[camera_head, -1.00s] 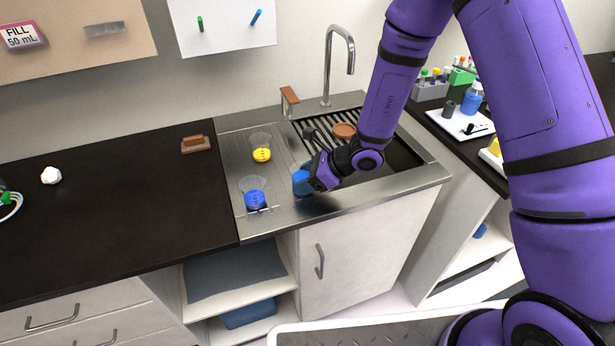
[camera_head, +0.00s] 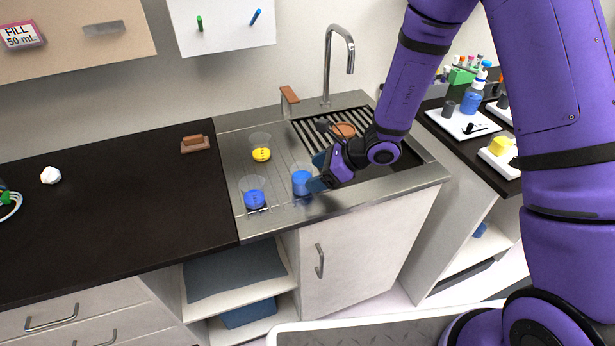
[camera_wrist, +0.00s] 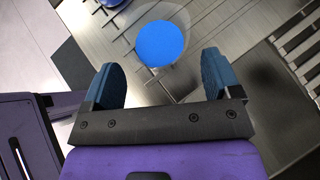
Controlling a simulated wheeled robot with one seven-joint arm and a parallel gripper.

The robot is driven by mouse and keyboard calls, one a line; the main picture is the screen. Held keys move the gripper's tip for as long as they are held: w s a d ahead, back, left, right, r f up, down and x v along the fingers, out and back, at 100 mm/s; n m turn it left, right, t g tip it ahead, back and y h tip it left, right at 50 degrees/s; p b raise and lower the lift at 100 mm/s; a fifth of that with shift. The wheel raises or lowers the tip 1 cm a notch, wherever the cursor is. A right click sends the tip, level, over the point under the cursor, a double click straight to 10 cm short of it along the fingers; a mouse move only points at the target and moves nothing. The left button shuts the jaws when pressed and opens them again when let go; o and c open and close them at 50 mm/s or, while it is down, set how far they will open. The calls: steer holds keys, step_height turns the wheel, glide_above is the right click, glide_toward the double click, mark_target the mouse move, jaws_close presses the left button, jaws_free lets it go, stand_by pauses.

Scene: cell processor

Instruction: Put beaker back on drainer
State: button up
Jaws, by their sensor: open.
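A clear beaker with bright blue contents (camera_head: 301,184) stands on the ribbed metal drainer (camera_head: 278,200), left of the sink. It also shows in the wrist view (camera_wrist: 160,44), beyond my fingertips. My gripper (camera_head: 318,178) is just right of this beaker, with its blue finger pads apart and nothing between them. In the wrist view my gripper (camera_wrist: 165,82) is open and the beaker lies clear of both pads. A second beaker with darker blue contents (camera_head: 254,194) and one with yellow contents (camera_head: 261,150) also stand on the drainer.
The sink (camera_head: 400,160) with a slatted rack and a brown round dish (camera_head: 343,130) lies right of the drainer. A tall faucet (camera_head: 328,65) rises behind. A brown block (camera_head: 195,144) sits on the dark counter (camera_head: 110,205), which is mostly clear.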

steer(key=v, duration=0.8)
steer(key=shift+r, duration=0.1)
steer(key=s+d+r+n+g+h, duration=0.1)
steer(key=s+d+r+n, duration=0.1)
steer(key=s+r+n, duration=0.45)
steer(key=s+d+r+n+g+h, duration=0.15)
steer(key=r+n, duration=0.25)
steer(key=r, duration=0.6)
steer(key=s+d+r+n+t+h, duration=0.5)
steer(key=s+d+r+n+h, duration=0.2)
steer(key=s+d+r+n, duration=0.3)
steer(key=s+d+r, duration=0.3)
steer(key=s, duration=0.3)
steer(key=shift+s+d, duration=0.15)
steer(key=shift+d, duration=0.25)
steer(key=shift+a+f+n+h, duration=0.1)
steer(key=shift+n+h, duration=0.15)
